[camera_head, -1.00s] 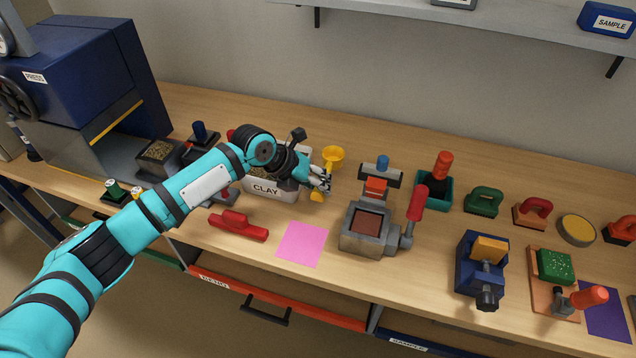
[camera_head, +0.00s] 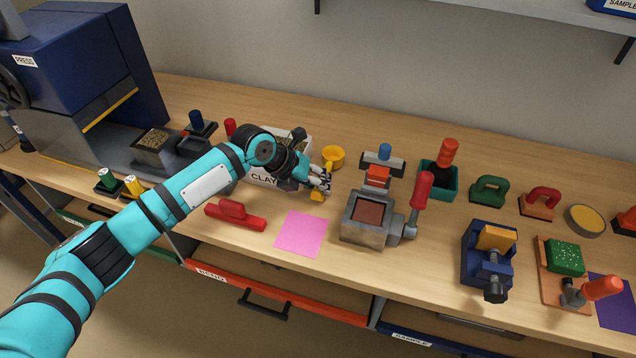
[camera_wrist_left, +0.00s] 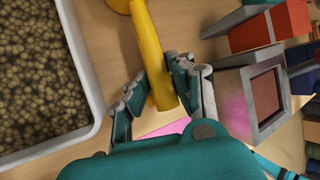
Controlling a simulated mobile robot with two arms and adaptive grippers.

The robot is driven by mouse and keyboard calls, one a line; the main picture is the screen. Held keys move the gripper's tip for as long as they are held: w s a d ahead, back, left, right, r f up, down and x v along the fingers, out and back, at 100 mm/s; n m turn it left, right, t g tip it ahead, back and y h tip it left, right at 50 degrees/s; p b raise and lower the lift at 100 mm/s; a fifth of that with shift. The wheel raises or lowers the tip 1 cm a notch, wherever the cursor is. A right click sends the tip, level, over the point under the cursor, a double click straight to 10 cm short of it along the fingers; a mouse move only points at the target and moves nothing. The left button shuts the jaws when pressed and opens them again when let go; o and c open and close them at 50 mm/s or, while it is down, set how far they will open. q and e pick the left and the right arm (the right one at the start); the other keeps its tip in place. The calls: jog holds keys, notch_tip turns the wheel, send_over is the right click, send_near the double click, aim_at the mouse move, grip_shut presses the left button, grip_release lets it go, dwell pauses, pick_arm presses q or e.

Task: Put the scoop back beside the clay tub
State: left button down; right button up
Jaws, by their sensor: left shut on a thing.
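The yellow scoop (camera_head: 334,156) is beside the right end of the clay tub (camera_head: 265,177), its bowl toward the back of the bench. My left gripper (camera_head: 324,185) is shut on the scoop's handle. In the left wrist view the yellow handle (camera_wrist_left: 150,55) runs between the fingers of the gripper (camera_wrist_left: 158,92). The white-rimmed tub (camera_wrist_left: 75,45) with brown granules lies to its left, apart from the scoop. My left arm covers part of the tub in the head view. I cannot tell whether the scoop touches the bench. My right gripper is out of view.
A grey box-shaped mould (camera_head: 367,222) with a red lever stands right of the gripper. The blue press (camera_head: 75,75) is at the left. Bare bench lies behind the scoop.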

pick_arm(q)
jog(key=shift+f+b, duration=0.3)
jog(key=shift+f, duration=0.1)
jog(key=c, duration=1.1)
grip_release()
jog(key=shift+o, duration=0.2)
jog(key=o, duration=0.5)
jog(key=shift+f, duration=0.1)
jog(key=shift+o, duration=0.2)
